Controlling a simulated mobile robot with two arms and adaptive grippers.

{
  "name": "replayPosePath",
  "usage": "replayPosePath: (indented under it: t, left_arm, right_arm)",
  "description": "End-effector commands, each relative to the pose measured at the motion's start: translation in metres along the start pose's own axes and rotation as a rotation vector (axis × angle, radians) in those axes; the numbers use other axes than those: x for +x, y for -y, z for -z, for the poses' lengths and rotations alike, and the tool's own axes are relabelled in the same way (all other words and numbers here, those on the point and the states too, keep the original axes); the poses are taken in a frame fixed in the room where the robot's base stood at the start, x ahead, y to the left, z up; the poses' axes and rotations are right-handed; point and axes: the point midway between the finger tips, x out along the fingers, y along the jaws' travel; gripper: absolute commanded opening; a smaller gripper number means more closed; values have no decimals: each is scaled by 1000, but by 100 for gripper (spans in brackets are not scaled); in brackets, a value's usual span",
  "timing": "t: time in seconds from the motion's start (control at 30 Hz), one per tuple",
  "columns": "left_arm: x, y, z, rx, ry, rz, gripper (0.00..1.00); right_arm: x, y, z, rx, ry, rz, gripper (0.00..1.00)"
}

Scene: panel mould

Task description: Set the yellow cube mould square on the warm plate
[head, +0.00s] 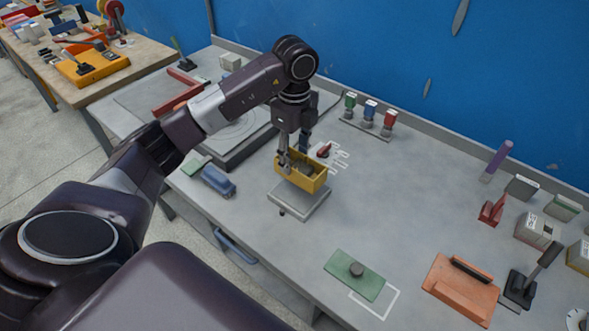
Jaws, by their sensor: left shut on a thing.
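The yellow cube mould (313,179) is an open-topped box near the middle of the workbench. My left gripper (291,163) points down at it and is shut on the mould's near-left wall. The warm plate (300,202) appears to be the small grey raised square slab right below the mould. The mould is over the slab; I cannot tell whether it touches it or hangs just above. Part of the mould's left side is hidden by the gripper. My right gripper is not in view.
A blue block (219,181) lies left of the slab. A green plate (355,275) with a knob and an orange tray (460,288) lie to the front right. Small coloured-top items (370,112) stand at the back. The bench middle right of the slab is clear.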

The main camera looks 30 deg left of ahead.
Motion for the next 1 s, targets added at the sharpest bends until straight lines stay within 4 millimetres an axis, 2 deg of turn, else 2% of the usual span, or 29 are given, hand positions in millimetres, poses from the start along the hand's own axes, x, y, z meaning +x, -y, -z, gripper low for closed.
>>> replayPosePath:
  t: [0.17, 0.43, 0.87, 0.9, 1.0]
  left_arm:
    - [14, 0, 0, -2, 0, 0, 14]
    - [50, 0, 0, 0, -1, -1, 14]
    - [58, 1, 0, -1, 0, 2, 14]
    - [57, 0, 0, -1, 0, 1, 47]
    - [57, 0, 0, -1, 0, 1, 58]
  right_arm:
    - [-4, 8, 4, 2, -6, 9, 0]
    - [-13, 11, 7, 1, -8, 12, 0]
    - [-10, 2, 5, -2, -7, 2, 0]
    - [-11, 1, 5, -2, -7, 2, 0]
    - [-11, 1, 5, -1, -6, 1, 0]
